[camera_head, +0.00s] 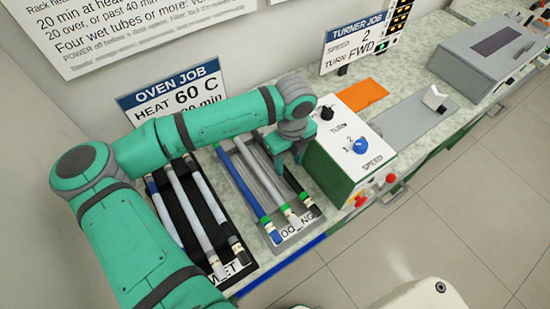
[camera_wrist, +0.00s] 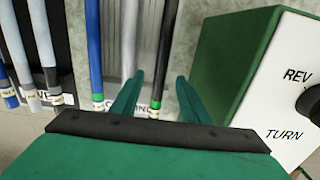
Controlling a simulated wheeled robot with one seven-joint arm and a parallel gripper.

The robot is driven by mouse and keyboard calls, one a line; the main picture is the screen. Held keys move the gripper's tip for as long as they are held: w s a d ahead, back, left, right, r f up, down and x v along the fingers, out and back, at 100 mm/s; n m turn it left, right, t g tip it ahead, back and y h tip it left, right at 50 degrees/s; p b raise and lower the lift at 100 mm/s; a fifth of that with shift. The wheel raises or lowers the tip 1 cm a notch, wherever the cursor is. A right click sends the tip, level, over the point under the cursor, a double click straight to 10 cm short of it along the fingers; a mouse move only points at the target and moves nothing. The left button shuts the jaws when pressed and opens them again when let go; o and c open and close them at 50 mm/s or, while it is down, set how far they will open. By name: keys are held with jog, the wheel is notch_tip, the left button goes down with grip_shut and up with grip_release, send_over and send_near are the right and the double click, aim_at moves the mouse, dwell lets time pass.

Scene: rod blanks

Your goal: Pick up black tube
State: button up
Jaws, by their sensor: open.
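A black tube (camera_wrist: 166,55) with a green band and a pale label at its near end lies in the grey rack (camera_head: 271,233), the rightmost tube there. In the head view its near part (camera_head: 298,188) shows and the rest is hidden under my arm. My gripper (camera_head: 290,158) is over the right side of this rack. In the wrist view my gripper (camera_wrist: 160,77) is open, and the black tube appears between its two green fingers. I cannot tell how far above the tube the fingertips are.
A blue tube (camera_wrist: 93,50) and a pale grey tube (camera_wrist: 130,35) lie left of the black tube. The black WET rack (camera_head: 242,262) with several tubes stands further left. The green turner box (camera_wrist: 230,70) with knobs stands close on the right.

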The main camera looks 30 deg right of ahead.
aim_at(289, 175)
jog(key=f, duration=0.5)
jog(key=shift+s+d+f, duration=0.15)
jog(key=shift+s, duration=0.05)
jog(key=shift+w+f, duration=0.1)
jog(key=shift+f, duration=0.5)
jog(key=shift+c, duration=0.6)
grip_shut()
